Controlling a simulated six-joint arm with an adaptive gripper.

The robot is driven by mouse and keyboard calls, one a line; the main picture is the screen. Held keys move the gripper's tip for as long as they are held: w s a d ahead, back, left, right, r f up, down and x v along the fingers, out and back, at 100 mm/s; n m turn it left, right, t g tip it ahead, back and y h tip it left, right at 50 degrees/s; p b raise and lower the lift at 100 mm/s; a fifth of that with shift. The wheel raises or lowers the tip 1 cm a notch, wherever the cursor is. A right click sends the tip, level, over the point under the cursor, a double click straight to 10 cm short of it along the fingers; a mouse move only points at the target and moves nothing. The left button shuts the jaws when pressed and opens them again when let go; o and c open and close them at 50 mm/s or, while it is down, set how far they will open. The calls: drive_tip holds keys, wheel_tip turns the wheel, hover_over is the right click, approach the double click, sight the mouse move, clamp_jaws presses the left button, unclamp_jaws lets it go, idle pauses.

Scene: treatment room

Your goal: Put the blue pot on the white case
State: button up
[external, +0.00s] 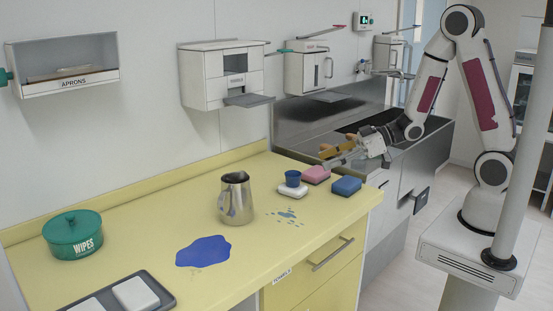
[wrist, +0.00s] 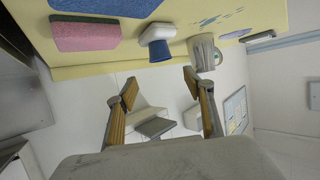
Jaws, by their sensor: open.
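The small blue pot (external: 292,177) stands upright on the white case (external: 290,191) on the yellow counter, right of the metal jug. In the wrist view the blue pot (wrist: 160,51) also rests against the top of the white case (wrist: 156,33), with no gap between them. My gripper (external: 338,156) is open and empty, to the right of the pot and higher, near the sink end of the counter. In the wrist view its two fingers (wrist: 160,84) are spread apart, with nothing between them and clear of the pot.
A pink sponge (external: 316,175) and a blue sponge (external: 346,186) lie right of the case. The metal jug (external: 236,198) stands left of it. A blue spill (external: 203,251), green wipes tub (external: 72,235) and dark tray (external: 158,305) are further left. Wall dispensers hang above.

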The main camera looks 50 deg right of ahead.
drive_tip(key=s+d+r+m+h, duration=0.25)
drive_tip(key=d+r+h, duration=0.2)
drive_tip(key=d, duration=0.35)
drive_tip(key=s+d+r+m+h, duration=0.1)
drive_tip(key=d+r+m+h, duration=0.3)
drive_tip(key=d, duration=0.5)
drive_tip(key=s+a+r+m+g, duration=0.1)
drive_tip(key=s+r+m+g, duration=0.1)
drive_tip(key=s, duration=1.8)
drive_tip(key=shift+r+g+h, duration=0.45)
drive_tip(key=shift+r+g, duration=0.05)
drive_tip(key=shift+g, duration=0.4)
